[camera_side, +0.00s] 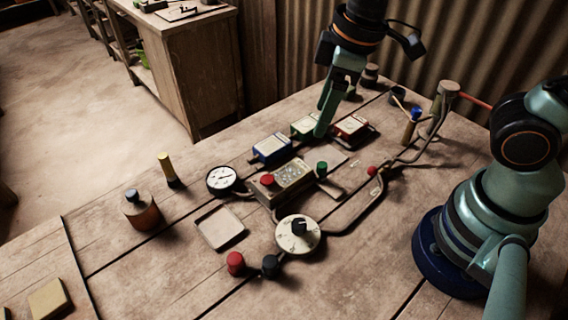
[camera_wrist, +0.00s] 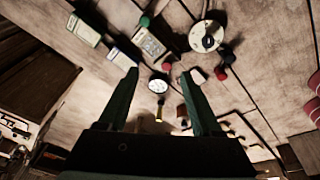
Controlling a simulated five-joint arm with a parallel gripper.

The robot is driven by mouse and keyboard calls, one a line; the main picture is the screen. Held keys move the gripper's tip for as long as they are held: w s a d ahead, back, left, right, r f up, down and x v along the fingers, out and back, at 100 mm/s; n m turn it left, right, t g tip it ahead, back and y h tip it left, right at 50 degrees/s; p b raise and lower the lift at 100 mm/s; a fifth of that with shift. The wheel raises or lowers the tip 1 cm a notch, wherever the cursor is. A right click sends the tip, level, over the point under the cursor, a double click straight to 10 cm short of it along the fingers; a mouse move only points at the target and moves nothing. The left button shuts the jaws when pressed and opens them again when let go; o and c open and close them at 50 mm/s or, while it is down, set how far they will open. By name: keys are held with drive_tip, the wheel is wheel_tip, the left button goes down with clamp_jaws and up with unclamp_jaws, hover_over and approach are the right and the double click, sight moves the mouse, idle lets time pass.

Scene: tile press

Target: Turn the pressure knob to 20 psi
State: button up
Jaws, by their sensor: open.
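The pressure knob (camera_side: 299,228) is a black knob on a round pale dial plate (camera_side: 293,243), near the table's front middle. It also shows at the top right of the wrist view (camera_wrist: 207,42). The marks on it are too small to read. A round white pressure gauge (camera_side: 221,178) with a dark rim stands up and to the left of the knob. It also shows between my fingers in the wrist view (camera_wrist: 158,86). My gripper (camera_side: 320,130) is above the back of the table, beside the coloured boxes and well away from the knob. Its fingers (camera_wrist: 157,75) are apart with nothing between them.
A blue box (camera_side: 272,149), a green box (camera_side: 304,125) and a red box (camera_side: 352,128) stand behind. A red cap (camera_side: 235,262) and a dark cap (camera_side: 271,265) lie before the knob. An empty tray (camera_side: 219,228) is left.

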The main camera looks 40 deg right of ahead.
sight(299, 223)
drive_tip(key=s+a+f+n+g+h, duration=0.1)
drive_tip(key=s+a+f+n, duration=0.15)
drive_tip(key=a+n, duration=0.2)
drive_tip(key=s+a+f+n+g, duration=0.1)
drive_tip(key=s+a+f+n, duration=0.15)
drive_tip(key=a, duration=0.25)
drive_tip(key=f, duration=1.2)
drive_tip(key=shift+w+d, duration=0.25)
clamp_jaws()
